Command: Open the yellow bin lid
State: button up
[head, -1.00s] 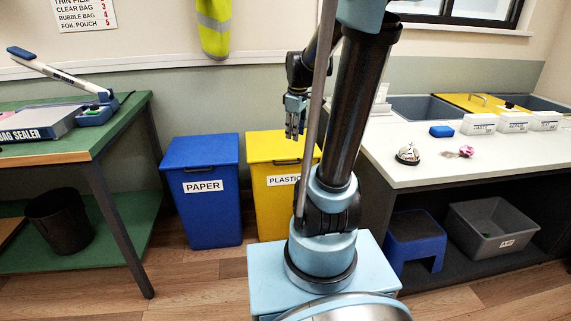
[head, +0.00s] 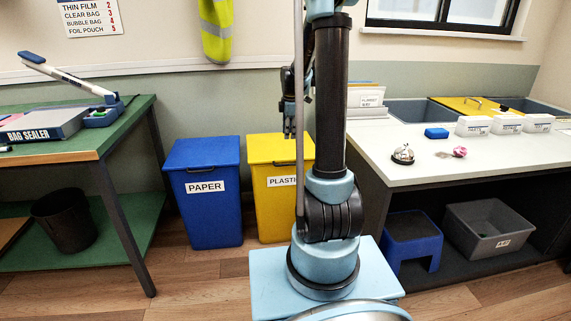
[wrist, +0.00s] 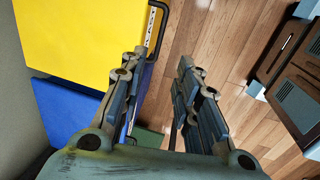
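The yellow bin (head: 270,205) labelled PLASTIC stands on the floor against the wall. Its yellow lid (head: 262,149) looks shut in the head view, and my arm hides part of the bin's right side. In the wrist view the lid (wrist: 75,40) fills the upper left, with a dark bar handle (wrist: 152,28) along its edge. My gripper (head: 289,136) is above the lid in the head view. In the wrist view my gripper (wrist: 161,62) is open and empty, with its fingertips near the handle; I cannot tell whether they touch it.
A blue bin (head: 208,215) labelled PAPER stands close on the left. A green table (head: 125,125) with a bag sealer is farther left. A white counter (head: 390,165) is on the right, with a yellow panel (head: 462,106) between grey tubs. Wood floor is open in front of the bins.

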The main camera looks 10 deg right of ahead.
aim_at(287, 165)
jog(key=w+f, duration=0.1)
jog(key=f, duration=0.4)
jog(key=w+f, duration=0.1)
jog(key=f, duration=0.5)
jog(key=w+f, duration=0.1)
jog(key=f, duration=0.4)
jog(key=shift+a+f, duration=0.25)
jog(key=shift+f, duration=0.1)
